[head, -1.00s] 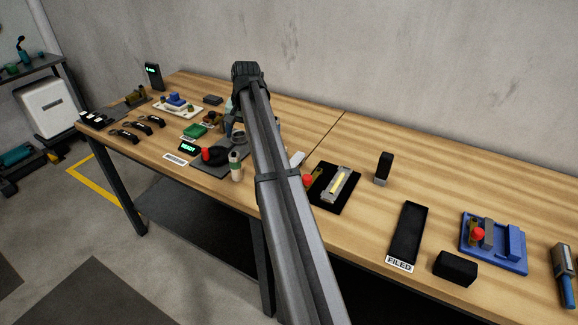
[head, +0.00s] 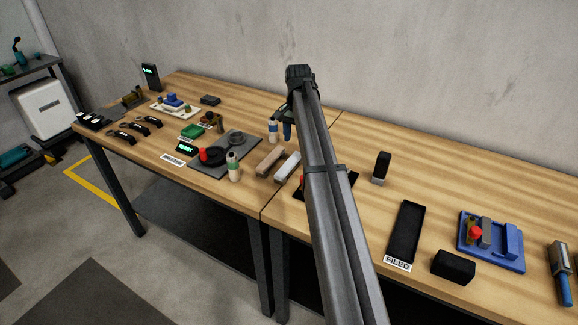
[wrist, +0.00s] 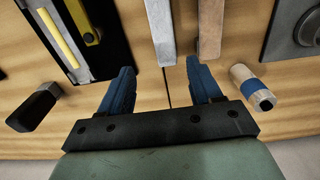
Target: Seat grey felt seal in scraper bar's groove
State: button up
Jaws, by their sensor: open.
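A light grey bar (head: 288,167), likely the felt seal, lies on the bench beside a tan bar (head: 269,160). In the wrist view the grey bar (wrist: 161,32) lies ahead of the gap between my fingers and the tan bar (wrist: 210,28) is just right of it. A metal bar with a lengthwise yellow strip (wrist: 58,38), likely the scraper bar, sits on a black base (wrist: 104,40) at the left. My arm mostly hides that base in the head view. My gripper (wrist: 161,78) is open and empty, its blue fingers apart above the bench.
A yellow lever (wrist: 88,22) stands beside the metal bar. A dark upright block (wrist: 36,108) and a blue-banded bottle (wrist: 252,87) flank my gripper. The head view shows a FILED tray (head: 406,232), a black block (head: 454,266) and a blue fixture (head: 490,243) to the right.

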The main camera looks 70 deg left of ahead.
aim_at(296, 156)
jog(key=shift+s+a+f, duration=0.1)
jog(key=shift+a+f, duration=0.05)
jog(key=shift+f, duration=1.05)
jog(key=shift+w+a+f, duration=0.1)
jog(key=shift+a+f, duration=0.05)
jog(key=shift+f, duration=1.05)
jog(key=shift+s+a+f, duration=0.1)
jog(key=shift+a+f, duration=0.05)
jog(key=shift+f, duration=1.05)
jog(key=shift+c, duration=0.3)
jog(key=c, duration=1.1)
